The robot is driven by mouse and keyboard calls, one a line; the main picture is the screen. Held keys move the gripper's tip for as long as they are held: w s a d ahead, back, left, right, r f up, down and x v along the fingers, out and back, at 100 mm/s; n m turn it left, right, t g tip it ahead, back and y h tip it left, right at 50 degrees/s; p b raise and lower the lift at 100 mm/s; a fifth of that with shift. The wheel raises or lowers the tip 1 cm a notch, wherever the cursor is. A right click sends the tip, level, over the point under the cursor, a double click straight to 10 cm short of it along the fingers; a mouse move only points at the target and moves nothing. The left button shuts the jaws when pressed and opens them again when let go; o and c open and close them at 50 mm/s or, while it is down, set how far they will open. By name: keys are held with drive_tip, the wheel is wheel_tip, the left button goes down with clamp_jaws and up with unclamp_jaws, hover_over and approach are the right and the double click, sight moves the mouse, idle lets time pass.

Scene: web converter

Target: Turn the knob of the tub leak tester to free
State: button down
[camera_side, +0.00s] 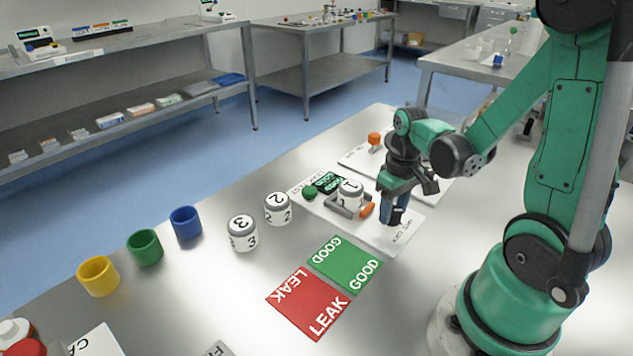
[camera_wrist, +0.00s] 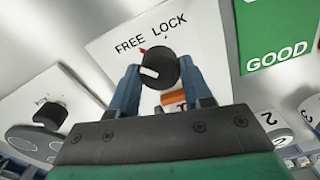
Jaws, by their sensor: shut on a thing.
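The tub leak tester (camera_side: 312,201) is a white plate on the metal table, with a tub marked 1 (camera_side: 350,194) standing on it. In the wrist view its dark round knob (camera_wrist: 162,66) has a white bar on its face. The words FREE and LOCK are printed beyond it, and a small red mark (camera_wrist: 143,50) shows at the knob's edge, on the FREE side. My gripper (camera_wrist: 160,76) has its blue fingers on both sides of the knob and is shut on it. In the side view my gripper (camera_side: 393,214) points down at the tester's near right part and hides the knob.
An orange-tipped part (camera_side: 367,209) sits beside tub 1, close to my fingers. Tubs 2 (camera_side: 278,209) and 3 (camera_side: 242,233) stand to the left. Green GOOD (camera_side: 345,263) and red LEAK (camera_side: 308,302) mats lie in front. Coloured cups stand farther left. Another white plate (camera_side: 357,157) lies behind.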

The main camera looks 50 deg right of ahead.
sight(394, 210)
drive_tip(key=shift+c, duration=1.9)
unclamp_jaws()
drive_tip(key=shift+r, duration=2.8)
drive_tip(key=shift+w+a, duration=0.1)
drive_tip(key=w+a+r+n+t, duration=0.1)
drive_tip(key=w+a+r+t, duration=0.1)
drive_tip(key=a, duration=0.4)
drive_tip(key=w+a+r+n+t, duration=0.1)
drive_tip(key=w+a+r+t, duration=0.1)
drive_tip(key=a+t, duration=0.3)
drive_tip(key=shift+w+a+r+n, duration=0.35)
drive_tip(key=shift+a+r+n, duration=0.1)
drive_tip(key=shift+r, duration=0.45)
